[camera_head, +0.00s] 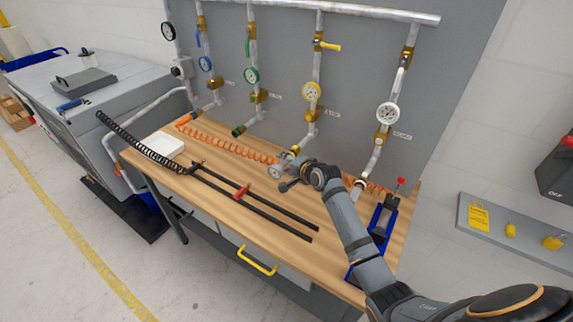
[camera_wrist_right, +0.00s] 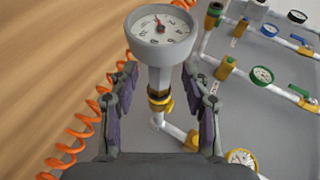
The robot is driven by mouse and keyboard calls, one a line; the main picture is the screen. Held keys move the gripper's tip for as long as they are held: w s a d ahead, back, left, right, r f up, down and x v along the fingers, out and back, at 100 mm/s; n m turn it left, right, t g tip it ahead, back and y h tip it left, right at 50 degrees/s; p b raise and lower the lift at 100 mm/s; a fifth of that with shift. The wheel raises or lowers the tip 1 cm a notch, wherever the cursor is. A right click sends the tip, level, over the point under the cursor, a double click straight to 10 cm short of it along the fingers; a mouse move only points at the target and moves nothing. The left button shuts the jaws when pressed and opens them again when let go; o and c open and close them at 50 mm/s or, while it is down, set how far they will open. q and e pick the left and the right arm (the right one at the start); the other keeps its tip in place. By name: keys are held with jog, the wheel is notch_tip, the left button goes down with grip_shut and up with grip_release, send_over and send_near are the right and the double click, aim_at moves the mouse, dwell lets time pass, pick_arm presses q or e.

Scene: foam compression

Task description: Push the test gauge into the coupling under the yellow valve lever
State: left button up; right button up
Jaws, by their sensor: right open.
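The test gauge (camera_wrist_right: 161,28) has a round white dial in a grey housing, with a grey stem below. In the head view the gauge (camera_head: 276,171) is small beside my right gripper (camera_head: 285,180). Its stem meets the brass coupling (camera_wrist_right: 160,101) on the pipe under the yellow valve lever (camera_head: 331,46); how deep it sits I cannot tell. In the wrist view my right gripper (camera_wrist_right: 163,88) is open, one finger on each side of the stem, with visible gaps. My left gripper is not in view.
An orange coiled hose (camera_head: 238,151) lies along the back of the wooden bench (camera_head: 215,190). Neighbouring pipes with gauges stand on the grey panel (camera_head: 365,70). A blue stand (camera_head: 385,218) is to the right, and black bars with a red clamp (camera_head: 243,192) lie in front.

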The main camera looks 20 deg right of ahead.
jog(key=shift+s, duration=0.15)
jog(key=v, duration=1.1)
jog(key=shift+s, duration=0.4)
jog(key=shift+r, duration=0.15)
